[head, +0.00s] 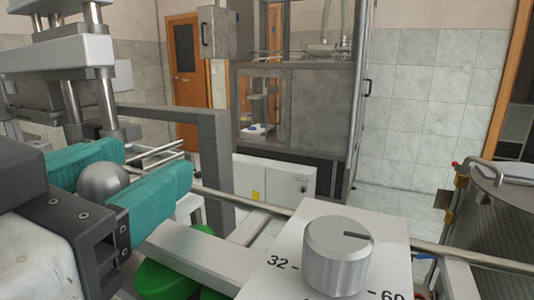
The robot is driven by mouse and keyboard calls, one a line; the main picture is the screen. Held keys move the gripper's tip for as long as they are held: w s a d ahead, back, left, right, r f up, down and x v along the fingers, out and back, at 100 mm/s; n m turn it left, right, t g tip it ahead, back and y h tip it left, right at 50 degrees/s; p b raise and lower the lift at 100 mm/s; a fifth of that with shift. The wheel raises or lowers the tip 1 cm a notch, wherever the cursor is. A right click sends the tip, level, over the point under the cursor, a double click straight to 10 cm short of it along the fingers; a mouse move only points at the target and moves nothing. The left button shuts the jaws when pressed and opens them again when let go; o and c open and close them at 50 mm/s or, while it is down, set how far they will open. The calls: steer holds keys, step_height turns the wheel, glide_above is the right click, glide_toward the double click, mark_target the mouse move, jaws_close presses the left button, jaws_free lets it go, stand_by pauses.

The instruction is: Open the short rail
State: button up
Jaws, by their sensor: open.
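My gripper (146,166) is at the left of the head view, with two teal fingers spread apart. A grey metal ball (104,182), like a knob, shows between the fingers. I cannot tell whether they touch it, and its lower part is hidden by the near finger. A pair of thin metal rods (160,152) runs just beyond the fingertips. I cannot tell for sure which part is the short rail; the ball's mounting is hidden.
A silver dial (337,256) on a white panel (393,238) marked 32 and 60 stands at front centre. A long metal bar (258,205) crosses behind it. Green round parts (166,278) lie low at left. A steel drum (500,230) stands at right. A grey cabinet (300,110) is behind.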

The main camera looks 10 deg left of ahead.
jaws_close()
stand_by(0.6)
